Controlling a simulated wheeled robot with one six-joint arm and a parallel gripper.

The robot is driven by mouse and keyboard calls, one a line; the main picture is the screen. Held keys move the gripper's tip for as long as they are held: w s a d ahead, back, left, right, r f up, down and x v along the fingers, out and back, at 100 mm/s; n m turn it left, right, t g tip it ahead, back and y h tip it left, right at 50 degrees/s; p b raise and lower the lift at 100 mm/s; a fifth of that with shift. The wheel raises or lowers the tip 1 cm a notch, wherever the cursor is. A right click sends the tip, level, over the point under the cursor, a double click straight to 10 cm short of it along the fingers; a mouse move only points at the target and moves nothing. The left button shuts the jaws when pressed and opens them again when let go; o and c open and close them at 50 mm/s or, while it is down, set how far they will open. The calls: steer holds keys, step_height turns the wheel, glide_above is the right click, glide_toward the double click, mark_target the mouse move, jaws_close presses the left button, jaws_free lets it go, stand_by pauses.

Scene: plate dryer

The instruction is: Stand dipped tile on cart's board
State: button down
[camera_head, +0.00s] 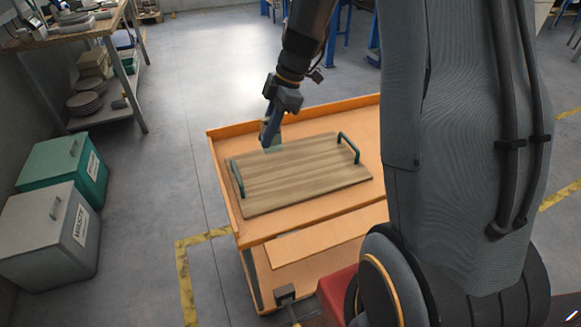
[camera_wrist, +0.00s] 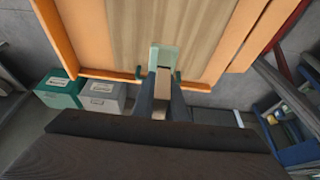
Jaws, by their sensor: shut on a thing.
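The pale green tile (camera_head: 274,149) is held in my gripper (camera_head: 269,132) at the far edge of the wooden board. In the wrist view the tile (camera_wrist: 164,54) sticks out beyond the fingertips of my gripper (camera_wrist: 162,80), over the board's wood. I cannot tell whether its lower edge touches the board (camera_head: 297,178). The board lies flat on the orange cart (camera_head: 222,181) and has a green handle at each end. My fingers hide part of the tile.
A green bin (camera_head: 55,165) and a grey bin (camera_head: 45,230) stand on the floor left of the cart. A workbench (camera_head: 75,35) with stacked plates on its lower shelf is at the back left. The board's surface between its handles is clear.

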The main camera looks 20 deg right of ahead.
step_height(320, 180, down, 10)
steer(key=shift+r+p, duration=0.2)
steer(key=shift+p, duration=0.7)
steer(key=shift+f, duration=0.15)
steer(key=c, duration=1.8)
jaws_free()
steer(key=shift+o, duration=0.2)
